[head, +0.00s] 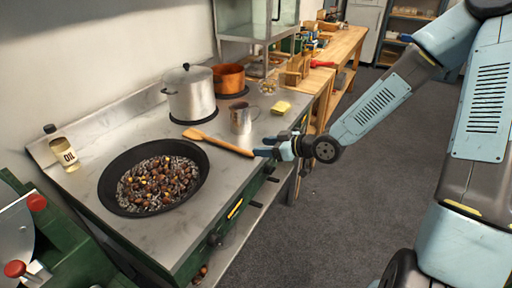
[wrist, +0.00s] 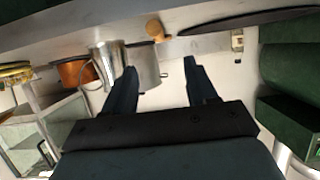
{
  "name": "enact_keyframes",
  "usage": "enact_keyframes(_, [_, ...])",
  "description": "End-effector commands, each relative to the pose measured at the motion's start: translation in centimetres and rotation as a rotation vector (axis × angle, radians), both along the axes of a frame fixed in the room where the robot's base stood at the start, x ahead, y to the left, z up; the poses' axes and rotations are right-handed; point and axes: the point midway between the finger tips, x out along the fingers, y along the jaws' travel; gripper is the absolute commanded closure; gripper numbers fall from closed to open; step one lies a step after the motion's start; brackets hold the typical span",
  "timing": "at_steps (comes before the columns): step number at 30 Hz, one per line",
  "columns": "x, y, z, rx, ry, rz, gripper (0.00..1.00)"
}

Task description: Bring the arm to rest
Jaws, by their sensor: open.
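My gripper (head: 268,148) is at the end of my blue arm, over the front edge of the steel counter (head: 225,215), near the handle end of a wooden spatula (head: 222,144). In the wrist view my gripper (wrist: 160,75) shows its two dark fingers spread apart with nothing between them. The wrist picture appears upside down. A metal mug (wrist: 108,62) and a copper pot (wrist: 76,73) show beyond the fingers on the left. Whether the gripper touches the spatula handle cannot be told.
A black pan (head: 108,196) with chestnuts sits on the counter. A lidded pot (head: 190,95), an oil bottle (head: 62,150) and a yellow block (head: 281,107) stand around it. A wooden bench (head: 345,45) lies beyond. The grey floor (head: 330,220) right of the counter is clear.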

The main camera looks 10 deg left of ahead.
Motion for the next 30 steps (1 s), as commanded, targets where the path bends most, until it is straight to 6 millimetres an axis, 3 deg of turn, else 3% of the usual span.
enact_keyframes(10, [-0.8,-2.2,0.9,-0.001,-0.001,-0.001,0.43])
enact_keyframes(17, [-0.3,-3.7,0.3,-0.105,0.009,-0.036,0.43])
enact_keyframes(23, [0.8,-7.4,-0.2,-0.316,0.034,-0.141,0.43])
enact_keyframes(30, [1.5,-12.6,1.5,-0.53,0.069,-0.306,0.43])
